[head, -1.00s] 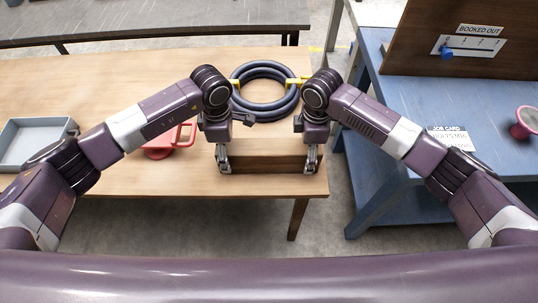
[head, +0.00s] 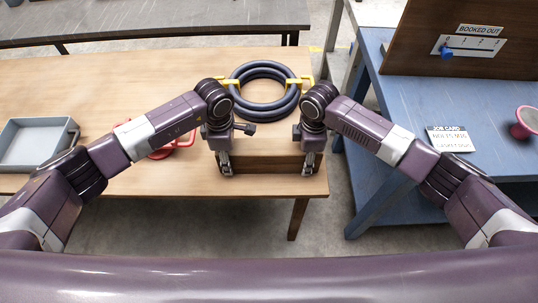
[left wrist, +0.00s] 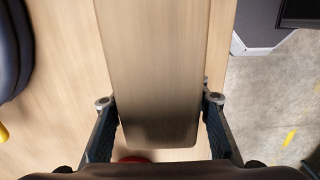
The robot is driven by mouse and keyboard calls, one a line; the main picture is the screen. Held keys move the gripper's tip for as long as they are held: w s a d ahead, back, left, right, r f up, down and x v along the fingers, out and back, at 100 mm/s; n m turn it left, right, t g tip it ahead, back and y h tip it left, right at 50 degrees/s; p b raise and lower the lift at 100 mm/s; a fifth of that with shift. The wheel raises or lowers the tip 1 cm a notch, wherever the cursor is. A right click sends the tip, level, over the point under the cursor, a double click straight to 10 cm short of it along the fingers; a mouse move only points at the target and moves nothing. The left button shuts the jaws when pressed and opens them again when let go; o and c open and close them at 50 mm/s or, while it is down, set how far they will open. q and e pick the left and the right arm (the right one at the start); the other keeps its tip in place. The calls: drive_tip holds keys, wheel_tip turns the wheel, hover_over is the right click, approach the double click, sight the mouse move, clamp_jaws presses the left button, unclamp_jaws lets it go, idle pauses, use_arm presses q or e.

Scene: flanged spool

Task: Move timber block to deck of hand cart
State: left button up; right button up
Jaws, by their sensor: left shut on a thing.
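The timber block (head: 266,162) is a brown wooden block lying crosswise near the front right edge of the wooden table. My left gripper (head: 226,166) is shut on its left end. In the left wrist view the timber block (left wrist: 160,75) runs between the two fingers of the left gripper (left wrist: 160,117). My right gripper (head: 309,164) points down at the block's right end; whether its fingers are closed on it cannot be told. I cannot make out a hand cart in these views.
A coiled dark hose (head: 263,107) with yellow clips lies just behind the block. A red item (head: 175,145) and a grey tray (head: 32,143) are at the left. A blue workbench (head: 405,110) with a job card (head: 450,140) stands at the right, across a floor gap.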

sight(248, 155)
use_arm(q)
clamp_jaws()
use_arm(e)
clamp_jaws()
use_arm(q)
drive_tip(key=shift+w+r, duration=0.15)
drive_tip(key=shift+r, duration=0.1)
use_arm(e)
drive_tip(key=shift+w+r, duration=0.15)
drive_tip(key=shift+r, duration=0.1)
